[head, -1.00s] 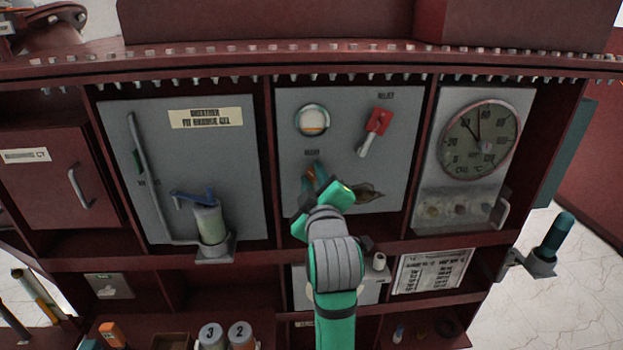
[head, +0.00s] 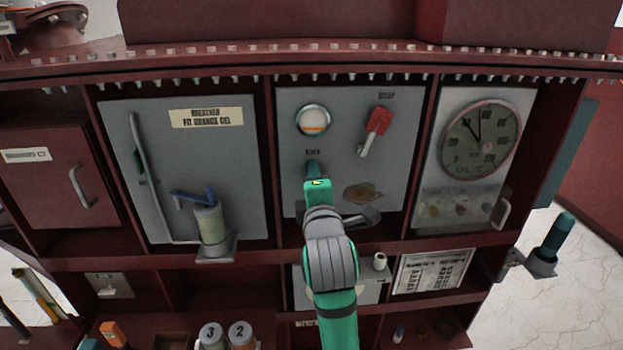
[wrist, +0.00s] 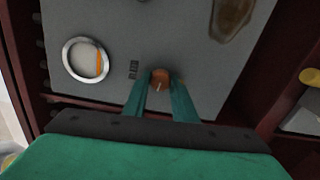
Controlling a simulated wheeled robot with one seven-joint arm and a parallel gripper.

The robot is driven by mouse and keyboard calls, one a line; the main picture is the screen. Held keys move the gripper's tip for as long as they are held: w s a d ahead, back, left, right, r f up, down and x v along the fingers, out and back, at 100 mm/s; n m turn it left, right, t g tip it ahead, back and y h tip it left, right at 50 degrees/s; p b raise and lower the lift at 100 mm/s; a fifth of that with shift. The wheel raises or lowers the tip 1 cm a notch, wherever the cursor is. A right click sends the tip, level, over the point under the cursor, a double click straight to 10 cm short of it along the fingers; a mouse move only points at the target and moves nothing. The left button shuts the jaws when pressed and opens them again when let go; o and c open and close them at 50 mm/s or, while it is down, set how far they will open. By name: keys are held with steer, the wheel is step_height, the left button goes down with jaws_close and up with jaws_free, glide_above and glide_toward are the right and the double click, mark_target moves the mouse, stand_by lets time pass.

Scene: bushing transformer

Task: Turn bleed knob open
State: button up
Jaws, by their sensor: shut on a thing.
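The bleed knob (wrist: 160,78) is a small orange-brown knob with a pale pointer mark, on a grey panel (head: 345,105) below a short label. In the wrist view my gripper (wrist: 160,88) has its two green fingers on either side of the knob, shut on it. In the head view my gripper (head: 313,172) reaches the panel just under the label, and it hides the knob there.
A round sight glass (head: 312,121) sits above the knob. A red-handled valve (head: 376,123) is at upper right, and a brown stain (head: 363,193) marks the panel at lower right. A large dial gauge (head: 479,140) is further right. A grey breather canister (head: 210,223) stands left.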

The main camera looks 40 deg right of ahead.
steer(key=shift+w+a+n, duration=0.15)
steer(key=shift+n, duration=0.25)
steer(key=o, duration=1)
steer(key=shift+o, duration=0.2)
